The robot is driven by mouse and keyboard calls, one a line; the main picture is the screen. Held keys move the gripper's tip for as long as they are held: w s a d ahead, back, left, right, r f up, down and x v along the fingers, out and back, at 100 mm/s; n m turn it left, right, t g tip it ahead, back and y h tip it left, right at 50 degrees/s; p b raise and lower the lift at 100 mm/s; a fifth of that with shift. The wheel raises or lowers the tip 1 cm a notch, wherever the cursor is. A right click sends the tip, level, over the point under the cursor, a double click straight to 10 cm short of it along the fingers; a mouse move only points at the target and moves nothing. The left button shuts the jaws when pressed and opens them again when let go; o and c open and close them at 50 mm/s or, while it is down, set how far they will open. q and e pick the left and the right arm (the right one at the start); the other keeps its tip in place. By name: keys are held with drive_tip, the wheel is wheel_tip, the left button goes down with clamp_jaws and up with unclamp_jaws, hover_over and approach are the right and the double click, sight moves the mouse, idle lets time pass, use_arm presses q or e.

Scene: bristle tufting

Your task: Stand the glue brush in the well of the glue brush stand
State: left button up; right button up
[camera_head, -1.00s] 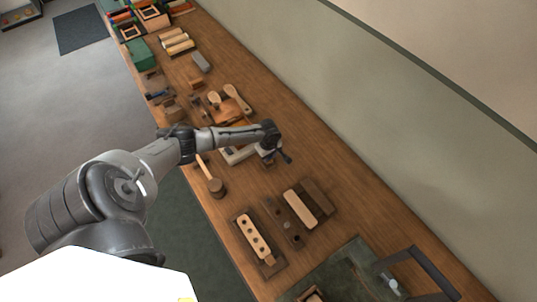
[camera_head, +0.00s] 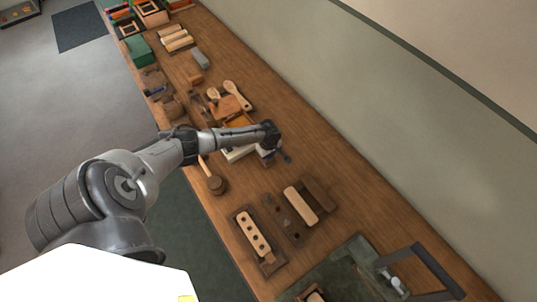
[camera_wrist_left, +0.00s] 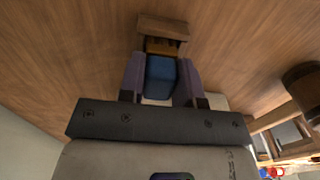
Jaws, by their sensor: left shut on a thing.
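My left gripper (camera_head: 277,152) reaches over the middle of the bench from the left. In the left wrist view its two fingers (camera_wrist_left: 160,68) are closed on a blue piece (camera_wrist_left: 160,78), which looks like the handle of the glue brush. An orange-brown part (camera_wrist_left: 161,46) shows just past the blue piece. Beyond it is a small brown wooden block (camera_wrist_left: 163,27), which may be the glue brush stand. I cannot tell whether the brush touches it or sits in its well. In the head view the gripper hides most of this spot. My right gripper is not in view.
A pale box-like piece (camera_head: 238,153) lies left of the gripper, and a wooden mallet (camera_head: 216,184) lies nearer. Drilled wooden blocks (camera_head: 253,235) lie toward the front. Brushes (camera_head: 236,93) lie farther back. The bench (camera_head: 335,160) is clear to the right, toward the wall.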

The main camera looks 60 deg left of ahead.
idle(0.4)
use_arm(q)
drive_tip(key=shift+f, duration=0.25)
drive_tip(key=o, duration=0.9)
drive_tip(key=shift+o, duration=0.4)
drive_tip(key=shift+o, duration=0.4)
drive_tip(key=o, duration=0.3)
drive_tip(key=shift+r, duration=0.15)
